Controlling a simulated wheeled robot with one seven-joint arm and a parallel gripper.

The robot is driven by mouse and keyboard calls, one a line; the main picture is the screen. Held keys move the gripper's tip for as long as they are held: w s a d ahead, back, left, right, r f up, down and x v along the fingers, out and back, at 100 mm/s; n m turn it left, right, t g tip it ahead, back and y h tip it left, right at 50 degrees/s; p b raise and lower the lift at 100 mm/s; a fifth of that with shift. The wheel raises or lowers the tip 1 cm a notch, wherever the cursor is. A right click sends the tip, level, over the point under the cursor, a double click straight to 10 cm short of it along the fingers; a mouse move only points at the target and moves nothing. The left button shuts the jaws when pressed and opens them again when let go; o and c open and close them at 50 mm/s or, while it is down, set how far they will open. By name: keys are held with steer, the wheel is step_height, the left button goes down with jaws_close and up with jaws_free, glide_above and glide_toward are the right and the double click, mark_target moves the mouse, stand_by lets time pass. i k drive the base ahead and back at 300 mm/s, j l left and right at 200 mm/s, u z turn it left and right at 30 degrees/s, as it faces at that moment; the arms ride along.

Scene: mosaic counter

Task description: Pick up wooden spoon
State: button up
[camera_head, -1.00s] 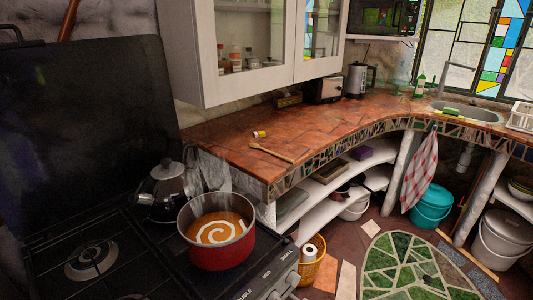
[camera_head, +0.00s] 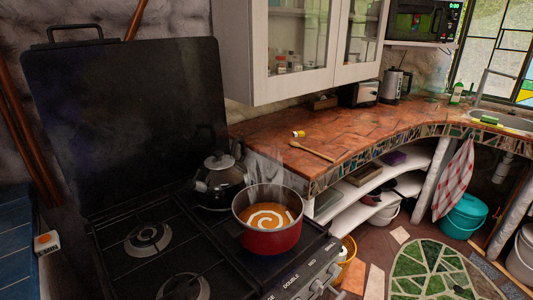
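The wooden spoon (camera_head: 312,151) lies flat on the reddish tiled counter (camera_head: 365,125), near the counter's front edge and to the right of the stove. Its rounded end points to the left and its handle runs right and toward the front edge. Nothing covers it. My gripper is not in view.
A red pot of orange soup (camera_head: 270,238) and a kettle (camera_head: 220,180) stand on the black stove (camera_head: 110,270). A small yellow-capped jar (camera_head: 298,133) lies close behind the spoon. White wall cabinets (camera_head: 290,50) hang above the counter. A patterned green mat (camera_head: 425,270) lies on the floor.

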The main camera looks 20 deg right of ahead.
mark_target(294, 144)
steer(key=i+l+u, duration=0.15)
steer(key=u, duration=0.15)
steer(key=i+l+u, duration=0.1)
steer(key=l+u, duration=0.45)
steer(key=l, duration=0.15)
steer(key=i+l+u, duration=0.25)
steer(key=l, duration=1.15)
steer(key=l+u, duration=0.3)
steer(key=l, duration=1.05)
